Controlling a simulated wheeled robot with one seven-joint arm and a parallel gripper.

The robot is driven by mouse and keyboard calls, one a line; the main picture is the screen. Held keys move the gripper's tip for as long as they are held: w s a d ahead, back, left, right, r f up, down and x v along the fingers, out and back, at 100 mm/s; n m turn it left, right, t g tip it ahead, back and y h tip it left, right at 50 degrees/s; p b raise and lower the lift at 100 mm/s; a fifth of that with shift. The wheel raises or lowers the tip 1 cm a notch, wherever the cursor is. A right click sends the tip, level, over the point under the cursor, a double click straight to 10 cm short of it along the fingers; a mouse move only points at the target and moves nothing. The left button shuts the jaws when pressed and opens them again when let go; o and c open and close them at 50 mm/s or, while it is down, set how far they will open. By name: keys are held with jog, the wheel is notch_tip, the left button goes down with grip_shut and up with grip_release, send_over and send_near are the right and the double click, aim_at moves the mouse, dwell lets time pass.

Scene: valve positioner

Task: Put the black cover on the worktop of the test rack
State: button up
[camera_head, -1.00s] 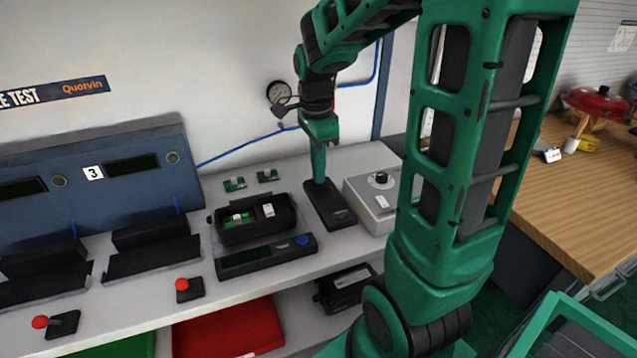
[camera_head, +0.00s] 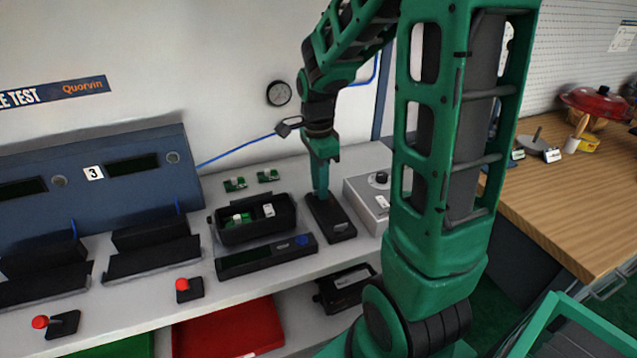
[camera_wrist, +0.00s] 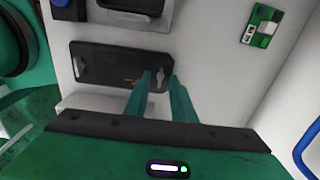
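The black cover (camera_head: 338,226) is a flat, dark oblong piece at the worktop (camera_head: 215,300) of the test rack, left of the grey box. My gripper (camera_head: 321,194) points down at the far end of the cover. In the wrist view my fingertips (camera_wrist: 160,78) stand a little apart, on either side of the right-hand cut-out. Whether they grip the cover or only stand at it cannot be told. The cover lies flat, at or very close to the worktop.
An open black housing (camera_head: 255,222) with a green board inside stands left of the cover, behind a black unit with a blue button (camera_head: 267,256). The grey box (camera_head: 374,200) is close on the right. Two small green boards (camera_head: 235,184) lie behind. Free worktop shows behind the cover.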

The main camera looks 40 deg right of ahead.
jog(key=shift+r, duration=0.1)
notch_tip(320, 180, up, 11)
jog(key=s+f+n, duration=0.2)
jog(key=s+n, duration=0.5)
jog(key=s, duration=0.3)
jog(key=s+f+n, duration=0.3)
jog(key=s+n, duration=0.4)
jog(key=s, duration=0.4)
jog(key=shift+n+y, duration=0.3)
jog(key=shift+n, duration=0.1)
jog(key=shift+w+f, duration=0.1)
jog(key=shift+w+f, duration=0.25)
jog(key=shift+w, duration=0.4)
